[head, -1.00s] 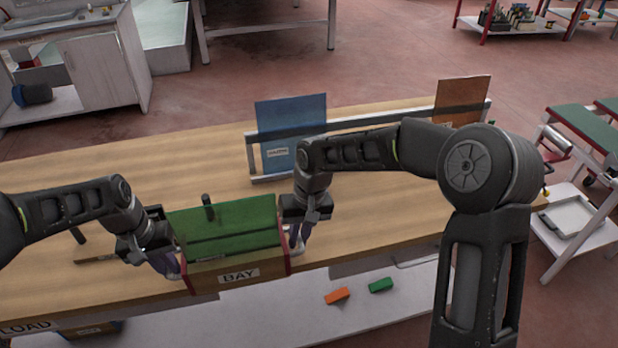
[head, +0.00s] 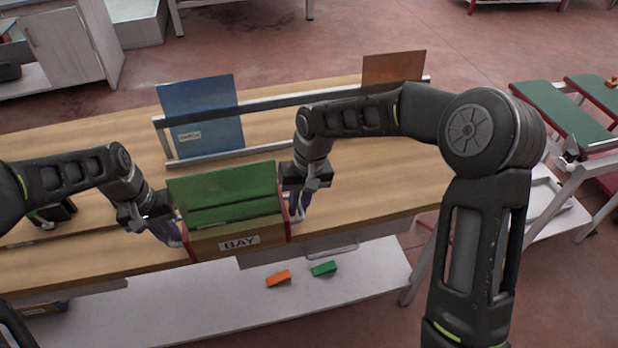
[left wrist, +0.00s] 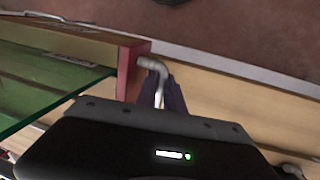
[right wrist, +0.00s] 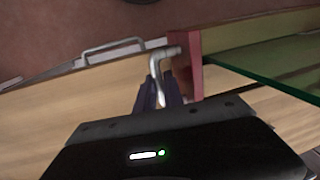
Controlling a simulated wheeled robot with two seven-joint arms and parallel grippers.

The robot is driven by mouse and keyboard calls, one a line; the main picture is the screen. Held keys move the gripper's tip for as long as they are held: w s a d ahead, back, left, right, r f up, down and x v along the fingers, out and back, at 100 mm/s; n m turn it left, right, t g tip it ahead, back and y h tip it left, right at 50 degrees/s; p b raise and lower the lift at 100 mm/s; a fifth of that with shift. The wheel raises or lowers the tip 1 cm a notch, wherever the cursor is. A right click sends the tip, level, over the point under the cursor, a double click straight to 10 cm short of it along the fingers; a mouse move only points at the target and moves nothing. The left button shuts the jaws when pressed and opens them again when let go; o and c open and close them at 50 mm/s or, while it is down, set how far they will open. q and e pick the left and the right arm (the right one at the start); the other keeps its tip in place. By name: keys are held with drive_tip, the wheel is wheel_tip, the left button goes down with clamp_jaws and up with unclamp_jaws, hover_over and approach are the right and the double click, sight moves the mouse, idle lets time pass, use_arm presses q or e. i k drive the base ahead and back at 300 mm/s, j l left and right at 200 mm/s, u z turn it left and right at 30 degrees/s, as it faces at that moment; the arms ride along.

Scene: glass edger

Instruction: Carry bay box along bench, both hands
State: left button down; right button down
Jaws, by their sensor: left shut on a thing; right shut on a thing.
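The bay box (head: 215,242) is a wooden box with red ends, a "BAY" label on its front and a green glass pane (head: 222,192) standing in it. It is at the bench's front edge in the head view; whether it touches the bench top is unclear. My left gripper (head: 172,238) is shut on the metal handle at the box's left end, and this handle shows in the left wrist view (left wrist: 152,64). My right gripper (head: 297,212) is shut on the handle at the right end, also seen in the right wrist view (right wrist: 165,54).
A rack (head: 290,102) behind the box holds a blue pane (head: 200,115) and an orange pane (head: 393,70). An orange block (head: 278,278) and a green block (head: 323,268) lie on the lower shelf (head: 230,315). The bench top right of the box (head: 375,195) is clear.

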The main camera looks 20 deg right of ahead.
sight(339, 183)
drive_tip(key=i+l, duration=0.1)
drive_tip(key=l, duration=0.4)
drive_tip(key=i+l, duration=0.1)
drive_tip(key=l, duration=0.35)
drive_tip(key=i+l, duration=0.1)
drive_tip(key=l, duration=0.4)
